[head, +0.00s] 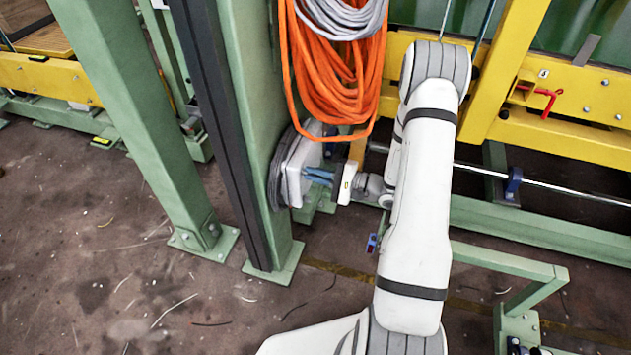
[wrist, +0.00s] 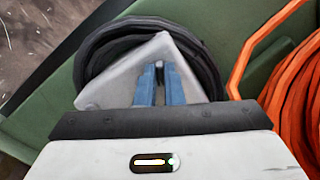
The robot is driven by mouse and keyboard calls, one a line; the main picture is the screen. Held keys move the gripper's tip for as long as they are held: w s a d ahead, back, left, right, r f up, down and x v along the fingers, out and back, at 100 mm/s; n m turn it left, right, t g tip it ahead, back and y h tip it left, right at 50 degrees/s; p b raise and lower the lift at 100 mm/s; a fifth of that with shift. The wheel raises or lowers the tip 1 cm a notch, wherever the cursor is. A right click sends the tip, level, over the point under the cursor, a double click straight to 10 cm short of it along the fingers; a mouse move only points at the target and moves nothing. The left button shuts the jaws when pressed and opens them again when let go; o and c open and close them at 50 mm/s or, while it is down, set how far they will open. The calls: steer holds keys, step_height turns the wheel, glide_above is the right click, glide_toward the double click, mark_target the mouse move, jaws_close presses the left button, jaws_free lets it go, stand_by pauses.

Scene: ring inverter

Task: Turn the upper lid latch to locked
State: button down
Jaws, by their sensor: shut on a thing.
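A pale grey box lid (head: 304,163) is mounted low on the green post. In the wrist view the lid (wrist: 112,88) is a light plate with rounded corners, turned at an angle. My gripper (head: 307,174) reaches it from the right, with its blue fingers against the lid's face. In the wrist view my gripper (wrist: 159,70) is shut on a small dark latch (wrist: 158,66) near the lid's top corner. The fingers hide most of the latch, so I cannot tell its angle. No second latch shows clearly.
A black cable coil (wrist: 205,62) surrounds the lid. Orange cable (head: 340,80) hangs above it, also at the wrist view's right (wrist: 297,100). The green post (head: 262,215) stands behind. Yellow beams (head: 570,135) and a metal rod (head: 560,188) lie at right.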

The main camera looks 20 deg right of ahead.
steer(key=shift+f+n+b, duration=0.15)
steer(key=shift+n+b, duration=1.25)
steer(key=shift+b, duration=0.2)
steer(key=shift+f+n+b, duration=0.1)
steer(key=shift+n+b, duration=1.3)
steer(key=shift+b, duration=0.2)
steer(key=shift+r, duration=0.1)
steer(key=c, duration=1.5)
jaws_free()
steer(key=shift+c, duration=0.2)
steer(key=p+v, duration=0.1)
steer(key=v, duration=0.6)
steer(key=shift+s+d+p, duration=0.2)
steer(key=shift+d+p, duration=0.1)
steer(key=shift+p, duration=0.1)
